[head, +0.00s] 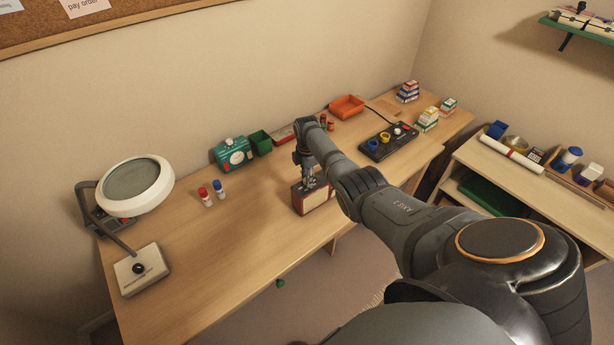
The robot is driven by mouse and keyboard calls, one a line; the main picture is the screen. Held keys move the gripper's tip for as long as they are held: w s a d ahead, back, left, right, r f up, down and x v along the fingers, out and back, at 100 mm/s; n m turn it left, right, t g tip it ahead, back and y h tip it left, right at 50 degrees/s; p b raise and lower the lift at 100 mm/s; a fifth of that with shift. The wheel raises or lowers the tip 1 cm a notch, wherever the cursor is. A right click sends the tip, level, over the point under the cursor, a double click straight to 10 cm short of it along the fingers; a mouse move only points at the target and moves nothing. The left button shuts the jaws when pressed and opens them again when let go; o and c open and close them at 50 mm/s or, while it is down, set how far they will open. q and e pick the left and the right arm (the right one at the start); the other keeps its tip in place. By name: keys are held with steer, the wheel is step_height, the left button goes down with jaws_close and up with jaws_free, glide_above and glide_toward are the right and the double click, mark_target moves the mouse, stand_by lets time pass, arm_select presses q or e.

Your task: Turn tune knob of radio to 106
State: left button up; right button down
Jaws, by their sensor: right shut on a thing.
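A red box with a cream front, which looks like the radio (317,201), stands on the wooden desk near its front edge. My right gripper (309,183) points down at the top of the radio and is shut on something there. It looks like the tune knob, but the gripper covers it and the picture is too small to be sure. The radio's dial and any number on it cannot be read. My left gripper is not in view.
The desk (220,240) is clear to the left of the radio. A teal device with a round dial (237,156), a green bin (260,142) and two small bottles (212,193) stand behind. A magnifier lamp (165,180) is at left, a black panel (387,144) at right.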

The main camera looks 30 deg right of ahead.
steer(key=m, duration=0.6)
steer(key=shift+m+p, duration=0.3)
steer(key=shift+p, duration=0.1)
steer(key=m, duration=0.6)
steer(key=shift+p, duration=0.3)
steer(key=m, duration=0.6)
steer(key=shift+m, duration=0.3)
steer(key=m, duration=0.5)
steer(key=shift+m+p, duration=0.35)
steer(key=shift+m, duration=0.05)
steer(key=c, duration=1.1)
jaws_free()
steer(key=shift+o, duration=0.2)
steer(key=shift+r, duration=0.1)
